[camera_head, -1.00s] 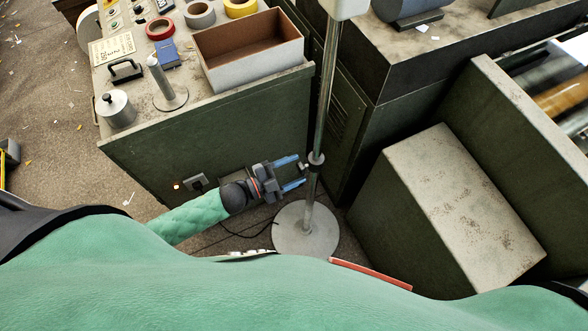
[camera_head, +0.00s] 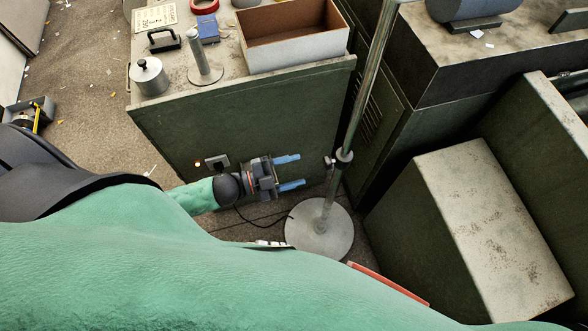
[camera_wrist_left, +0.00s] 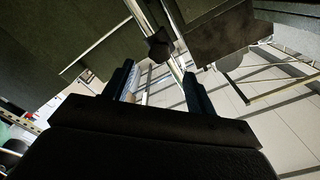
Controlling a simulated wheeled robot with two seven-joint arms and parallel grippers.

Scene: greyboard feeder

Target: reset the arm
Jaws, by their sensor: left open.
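My left gripper (camera_head: 290,171) is in the head view, in front of the green cabinet and left of the metal stand pole. Its two blue fingers are apart, with nothing between them. In the left wrist view the two fingers (camera_wrist_left: 158,88) also stand apart, and the pole with its dark clamp lies beyond them. A clear gap shows between the fingertips and the pole in the head view. My right gripper is not in view.
The stand's pole (camera_head: 366,85) rises from a round base (camera_head: 320,232) close right of the gripper. The green cabinet (camera_head: 250,120) carries an open box (camera_head: 295,62), a lidded metal pot (camera_head: 150,78) and a spindle. A slanted-top block (camera_head: 490,225) stands at right.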

